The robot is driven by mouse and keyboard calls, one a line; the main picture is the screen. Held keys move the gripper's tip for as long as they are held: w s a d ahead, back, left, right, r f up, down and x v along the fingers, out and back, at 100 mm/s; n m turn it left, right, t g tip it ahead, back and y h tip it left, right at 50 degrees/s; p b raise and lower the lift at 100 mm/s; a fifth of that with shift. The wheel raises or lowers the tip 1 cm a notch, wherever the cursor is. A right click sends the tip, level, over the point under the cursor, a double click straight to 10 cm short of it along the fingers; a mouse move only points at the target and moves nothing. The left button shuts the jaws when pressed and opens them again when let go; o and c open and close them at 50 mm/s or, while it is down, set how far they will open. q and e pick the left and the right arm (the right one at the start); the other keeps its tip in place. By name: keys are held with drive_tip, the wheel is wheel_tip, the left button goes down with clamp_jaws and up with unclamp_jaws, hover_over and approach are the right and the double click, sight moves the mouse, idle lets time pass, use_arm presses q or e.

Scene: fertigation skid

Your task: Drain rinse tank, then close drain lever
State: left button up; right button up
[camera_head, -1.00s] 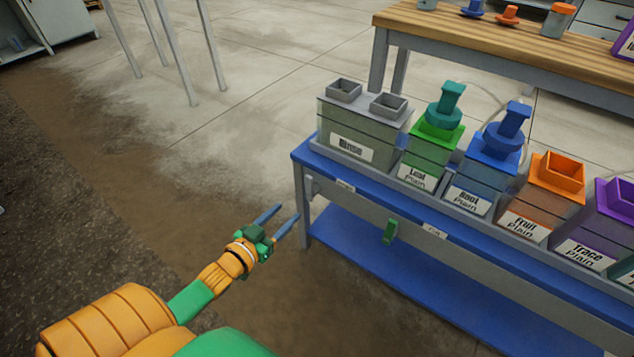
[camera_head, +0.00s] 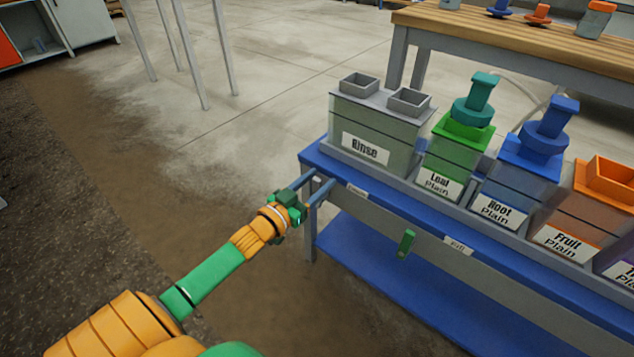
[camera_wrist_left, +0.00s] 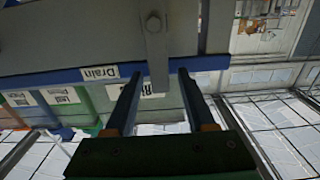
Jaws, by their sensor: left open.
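The grey rinse tank (camera_head: 390,126), labelled Rinse, stands at the left end of the blue-topped bench. In the left wrist view a flat grey lever (camera_wrist_left: 156,50) hangs from a bolt on the grey rail, beside a Drain label (camera_wrist_left: 100,73). My left gripper (camera_head: 317,182) is at the bench's left front corner, open. In the left wrist view its two fingers (camera_wrist_left: 161,76) stand on either side of the lever's free end, with gaps showing. In the head view the gripper mostly hides the lever. My right gripper is not in view.
Leaf (camera_head: 456,155), Root (camera_head: 515,180) and Fruit (camera_head: 590,220) tanks stand right of the rinse tank. A green lever (camera_head: 406,243) hangs on the front rail. A blue lower shelf (camera_head: 390,285) lies below. A wooden table (camera_head: 500,38) stands behind. Floor left of the bench is clear.

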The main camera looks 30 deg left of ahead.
use_arm(q)
clamp_jaws()
idle(1.3)
